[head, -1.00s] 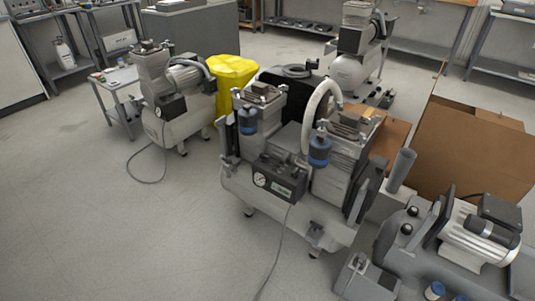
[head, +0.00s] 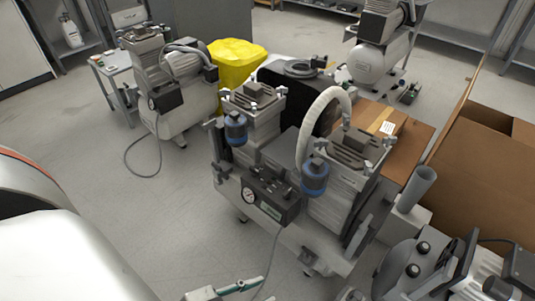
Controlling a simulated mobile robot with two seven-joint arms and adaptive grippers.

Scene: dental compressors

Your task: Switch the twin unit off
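The twin unit (head: 290,170) stands in the middle of the head view, a grey compressor with two ribbed pump heads, two blue canisters and a pale curved hose. Its black control box (head: 268,196) is on the near side, with a round white gauge (head: 249,196) and a small green label. The switch position is too small to tell. A pale part with green strips, which looks like my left gripper (head: 236,288), shows at the bottom edge, below and apart from the box. It is mostly cut off, so its opening is hidden. My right gripper is out of view.
Another compressor (head: 170,85) stands at the left beside a yellow bag (head: 235,65), and one more (head: 380,50) behind. A cardboard box (head: 485,150) and another machine (head: 425,265) are at the right. A cable runs down from the control box.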

